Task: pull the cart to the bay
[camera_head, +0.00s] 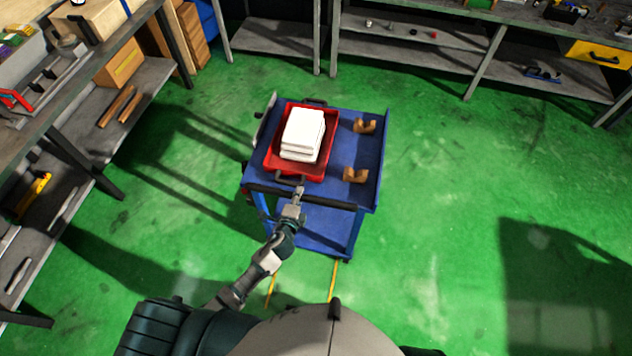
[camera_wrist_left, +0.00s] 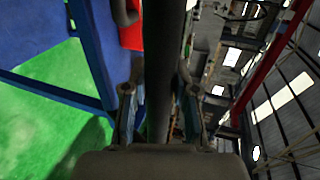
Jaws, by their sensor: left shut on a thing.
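The blue cart (camera_head: 371,185) stands on the green floor in front of me in the head view. Its dark handle bar (camera_head: 330,203) runs along the near edge. My left gripper (camera_head: 298,194) is shut on this handle, left of its middle. In the left wrist view the handle (camera_wrist_left: 158,75) passes between the two fingers of my left gripper (camera_wrist_left: 158,105). A red tray (camera_head: 272,158) with a stack of white blocks (camera_head: 303,134) sits on the cart top. Yellow floor lines (camera_head: 334,280) show between the cart and my body. My right gripper is not in view.
Two brown brackets (camera_head: 355,175) sit on the cart's right side. A workbench with shelves (camera_head: 75,100) stands at the left, and another bench (camera_head: 450,62) runs along the back. The floor right of the cart is clear, with a dark shadow at the lower right.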

